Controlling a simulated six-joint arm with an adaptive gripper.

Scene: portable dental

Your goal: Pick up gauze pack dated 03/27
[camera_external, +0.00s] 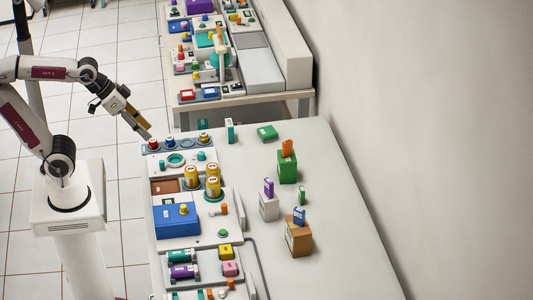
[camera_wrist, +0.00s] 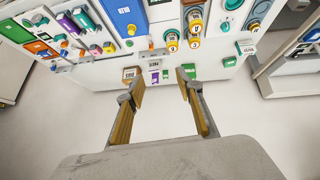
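My gripper (camera_external: 138,122) is at the table's left edge, above the row of small round-topped items. In the wrist view my gripper (camera_wrist: 160,76) is open, with nothing between its two yellowish fingers. The date 03/27 is not readable on any pack, so I cannot tell which is the gauze pack. Small upright packs stand on boxes: an orange one (camera_external: 287,148) on a green box, a purple one (camera_external: 268,187) on a white box and a blue one (camera_external: 299,215) on a brown box. A teal-and-white pack (camera_external: 229,131) stands upright, and a green pack (camera_external: 267,132) lies flat.
Yellow-topped jars (camera_external: 213,186), a blue case (camera_external: 176,221) and several coloured containers fill the table's left side. A small green item (camera_external: 302,194) stands near the boxes. The table's right side (camera_external: 345,235) is clear up to the wall. A second crowded table stands behind.

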